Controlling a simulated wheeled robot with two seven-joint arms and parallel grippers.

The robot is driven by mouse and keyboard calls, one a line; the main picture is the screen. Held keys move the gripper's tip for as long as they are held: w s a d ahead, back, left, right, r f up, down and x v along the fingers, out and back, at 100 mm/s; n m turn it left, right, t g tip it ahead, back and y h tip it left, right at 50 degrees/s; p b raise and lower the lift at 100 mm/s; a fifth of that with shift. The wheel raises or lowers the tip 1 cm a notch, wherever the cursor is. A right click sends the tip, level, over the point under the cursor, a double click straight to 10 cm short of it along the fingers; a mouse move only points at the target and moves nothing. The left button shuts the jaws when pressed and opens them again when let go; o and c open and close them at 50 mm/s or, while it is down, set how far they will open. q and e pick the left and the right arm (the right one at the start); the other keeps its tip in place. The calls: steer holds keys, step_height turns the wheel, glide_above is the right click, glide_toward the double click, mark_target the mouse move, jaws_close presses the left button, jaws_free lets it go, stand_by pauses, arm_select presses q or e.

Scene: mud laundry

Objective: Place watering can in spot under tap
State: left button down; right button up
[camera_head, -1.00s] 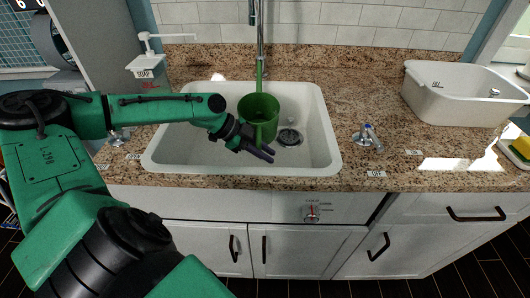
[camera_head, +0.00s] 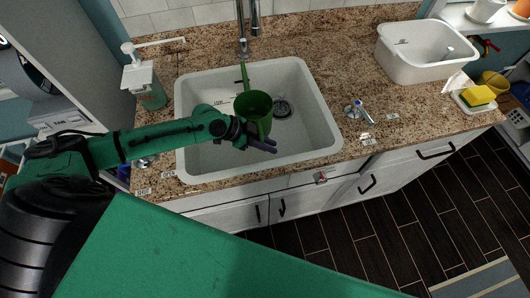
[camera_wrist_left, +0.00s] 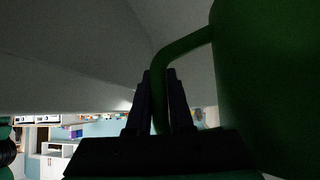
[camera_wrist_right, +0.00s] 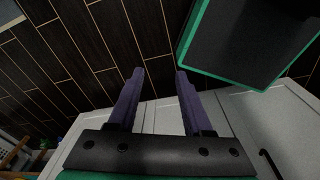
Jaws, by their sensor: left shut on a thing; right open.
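The green watering can (camera_head: 253,106) is over the white sink basin (camera_head: 208,155), with its long spout pointing toward the back, near the tap (camera_head: 243,42). My left gripper (camera_head: 261,144) is at the front side of the can. In the left wrist view, its fingers (camera_wrist_left: 158,105) are shut on the can's green handle (camera_wrist_left: 172,62), with the can body (camera_wrist_left: 262,80) at the right. I cannot tell whether the can touches the basin floor. My right gripper (camera_wrist_right: 155,95) is open and empty, in front of the white cabinet doors, above the dark floor.
A soap dispenser (camera_head: 144,80) stands left of the sink. A tap handle (camera_head: 357,111) is on the counter to its right. A white tub (camera_head: 412,66) and a yellow sponge (camera_head: 478,95) are farther right. A dark drain (camera_head: 282,109) shows beside the can.

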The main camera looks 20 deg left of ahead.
arm_select(q)
steer(key=f, duration=0.7)
steer(key=shift+a, duration=0.35)
step_height(320, 180, down, 3)
steer(key=shift+d+b, duration=0.1)
steer(key=shift+b, duration=0.2)
steer(key=shift+f, duration=0.2)
arm_select(e)
steer(key=shift+a+f, duration=0.15)
steer(key=shift+a, duration=0.9)
arm_select(q)
steer(key=shift+f, duration=0.15)
steer(key=c, duration=0.8)
jaws_free()
arm_select(e)
steer(key=shift+d+f, duration=0.15)
steer(key=shift+d, duration=0.05)
